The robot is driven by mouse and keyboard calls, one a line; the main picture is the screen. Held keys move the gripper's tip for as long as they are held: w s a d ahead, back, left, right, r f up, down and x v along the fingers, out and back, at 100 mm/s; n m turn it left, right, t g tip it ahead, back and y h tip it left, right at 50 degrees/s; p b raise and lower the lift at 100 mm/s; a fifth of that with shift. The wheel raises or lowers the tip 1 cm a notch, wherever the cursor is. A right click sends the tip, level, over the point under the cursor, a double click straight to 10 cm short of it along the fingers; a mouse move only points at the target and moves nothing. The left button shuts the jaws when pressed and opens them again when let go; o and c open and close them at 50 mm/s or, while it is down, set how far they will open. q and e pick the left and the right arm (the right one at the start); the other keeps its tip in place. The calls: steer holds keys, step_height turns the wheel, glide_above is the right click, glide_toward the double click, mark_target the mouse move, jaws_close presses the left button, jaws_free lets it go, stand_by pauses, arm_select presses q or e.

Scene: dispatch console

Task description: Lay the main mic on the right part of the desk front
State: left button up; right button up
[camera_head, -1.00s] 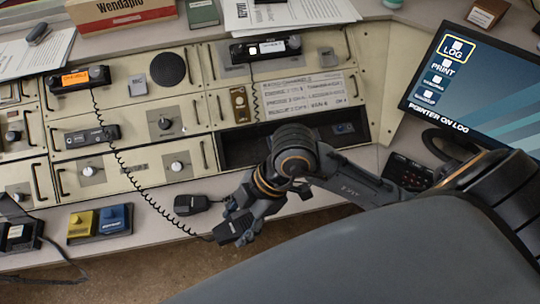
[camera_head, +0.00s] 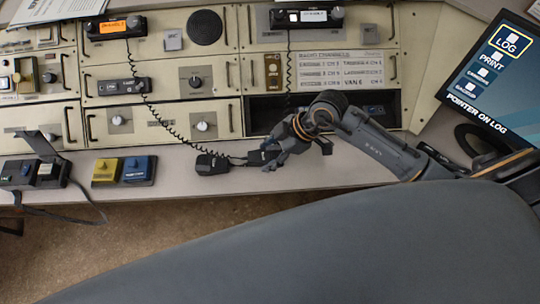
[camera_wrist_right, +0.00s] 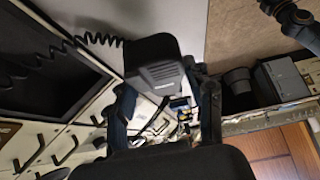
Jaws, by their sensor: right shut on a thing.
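The main mic (camera_head: 261,157), a black hand mic on a coiled black cord, is in my right gripper (camera_head: 273,151), over the desk front (camera_head: 330,173) below the dark open bay. The right wrist view shows the mic (camera_wrist_right: 156,68) between the two fingers, its ribbed face partly visible and the cord leaving to the left. I cannot tell whether the mic touches the desk. A second black mic (camera_head: 212,163) lies on the desk front just left of it. My left gripper is not in view.
A yellow box (camera_head: 106,171) and a blue box (camera_head: 138,169) stand on the desk front at left, with a dark device (camera_head: 38,172) beyond them. The monitor (camera_head: 495,75) stands at right. The desk front between the second mic and the blue box is clear.

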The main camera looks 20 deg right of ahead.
mark_target(270, 158)
steer(key=shift+w+d+f, duration=0.1)
steer(key=shift+w+f, duration=0.1)
steer(key=shift+f, duration=0.05)
steer(key=shift+w+d+f, duration=0.1)
steer(key=shift+w+f, duration=0.05)
steer(key=shift+f, duration=1.6)
steer(key=o, duration=1.3)
steer(key=shift+f, duration=0.1)
steer(key=v, duration=1.2)
